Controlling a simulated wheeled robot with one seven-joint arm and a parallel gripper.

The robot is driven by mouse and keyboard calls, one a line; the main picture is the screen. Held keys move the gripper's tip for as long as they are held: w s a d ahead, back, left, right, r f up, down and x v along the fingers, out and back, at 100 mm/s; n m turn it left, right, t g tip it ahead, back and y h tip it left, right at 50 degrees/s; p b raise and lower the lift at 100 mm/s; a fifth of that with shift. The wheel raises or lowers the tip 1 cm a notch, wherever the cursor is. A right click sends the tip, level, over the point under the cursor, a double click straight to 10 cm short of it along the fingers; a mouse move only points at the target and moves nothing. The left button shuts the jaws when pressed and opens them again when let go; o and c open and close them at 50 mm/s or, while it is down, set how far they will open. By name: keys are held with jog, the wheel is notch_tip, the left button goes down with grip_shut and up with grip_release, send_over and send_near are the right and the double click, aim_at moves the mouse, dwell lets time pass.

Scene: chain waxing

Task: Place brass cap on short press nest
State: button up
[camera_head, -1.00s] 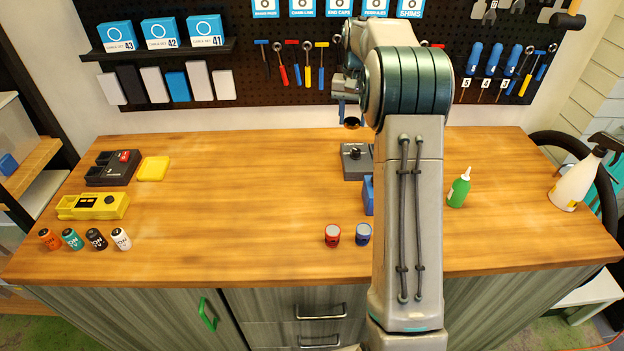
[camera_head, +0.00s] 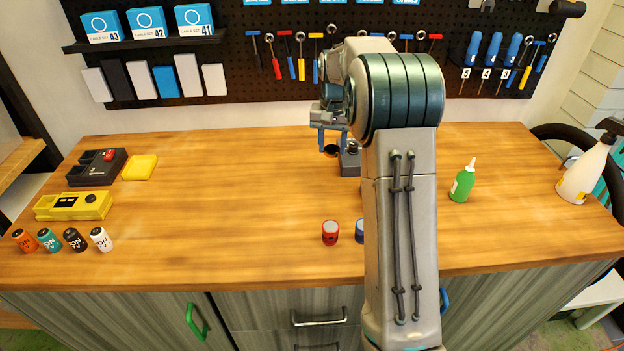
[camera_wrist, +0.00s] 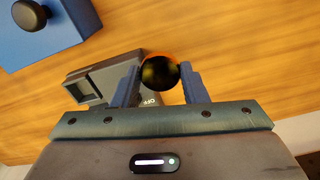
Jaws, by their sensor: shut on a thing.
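My gripper (camera_head: 328,142) hangs over the back middle of the bench. In the wrist view its two blue fingers (camera_wrist: 160,82) are shut on a round, shiny, dark thing with an orange-brass edge, apparently the brass cap (camera_wrist: 160,72). It shows as a small dark round thing below the fingers in the head view (camera_head: 331,151). A grey block (camera_head: 349,165) stands just right of it, partly hidden by my arm. The wrist view shows a grey block with a square recess and "OFF" lettering (camera_wrist: 88,86), partly behind the left finger. I cannot tell which part is the short press nest.
A blue block (camera_wrist: 55,50) with a black knob is at the wrist view's upper left. A red can (camera_head: 330,233) and a blue can (camera_head: 359,232) stand in front. A green bottle (camera_head: 463,182) is right of my arm.

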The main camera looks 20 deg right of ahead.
send_over(312, 188)
notch_tip(312, 188, down, 4)
jog(key=shift+r+p, duration=0.1)
jog(key=shift+p, duration=0.25)
jog(key=shift+f+p, duration=0.4)
jog(key=shift+f, duration=1.7)
jog(key=shift+f, duration=0.15)
jog(key=o, duration=1)
jog(key=shift+o, duration=0.2)
